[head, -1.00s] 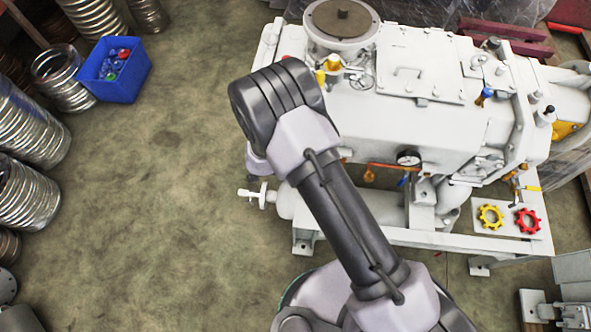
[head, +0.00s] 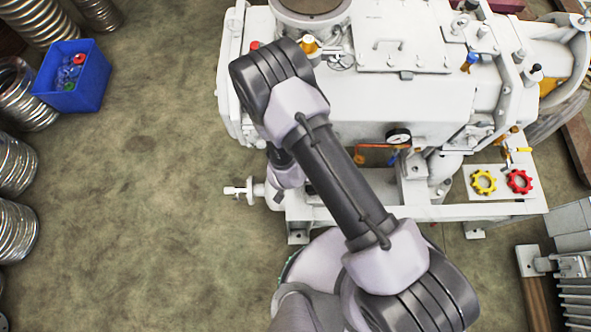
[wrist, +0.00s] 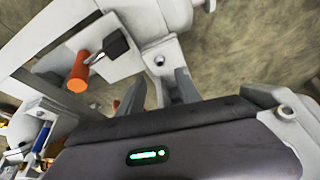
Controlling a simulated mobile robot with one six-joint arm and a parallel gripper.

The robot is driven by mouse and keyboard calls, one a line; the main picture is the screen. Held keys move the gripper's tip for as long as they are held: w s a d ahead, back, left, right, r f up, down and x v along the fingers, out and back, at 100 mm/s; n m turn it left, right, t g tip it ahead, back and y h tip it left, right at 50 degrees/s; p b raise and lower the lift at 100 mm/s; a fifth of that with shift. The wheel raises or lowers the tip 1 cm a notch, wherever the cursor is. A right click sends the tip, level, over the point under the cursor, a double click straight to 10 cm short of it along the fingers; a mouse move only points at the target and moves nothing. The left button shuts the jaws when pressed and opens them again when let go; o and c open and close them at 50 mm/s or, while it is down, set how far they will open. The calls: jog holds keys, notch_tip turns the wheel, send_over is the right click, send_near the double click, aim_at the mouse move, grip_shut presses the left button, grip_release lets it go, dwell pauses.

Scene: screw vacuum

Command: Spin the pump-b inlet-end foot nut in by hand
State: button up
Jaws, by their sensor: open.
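The pale pump unit (head: 380,90) stands on a pale steel frame (head: 430,212). In the wrist view a pale lug with a small round recess or nut (wrist: 159,62) lies just beyond my gripper (wrist: 158,88). I cannot tell whether it is the foot nut. The two grey fingers are spread apart with nothing visible between them. In the head view my arm hides the fingers and the area under the wrist. A frame foot (head: 299,235) is on the floor left of my base.
An orange cylindrical handle (wrist: 78,72) and a black block (wrist: 116,43) are left of the fingers. A gauge (head: 398,137) and yellow (head: 483,182) and red (head: 519,181) handwheels sit along the pump's front. A blue bin (head: 72,76) stands left; the floor (head: 130,200) between is clear.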

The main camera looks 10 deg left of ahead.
jog(key=b+x, duration=0.2)
jog(key=x, duration=0.6)
jog(key=shift+w+f+b, duration=0.1)
jog(key=shift+w+b, duration=0.05)
jog(key=shift+b, duration=0.15)
jog(key=shift+c, duration=0.4)
grip_shut()
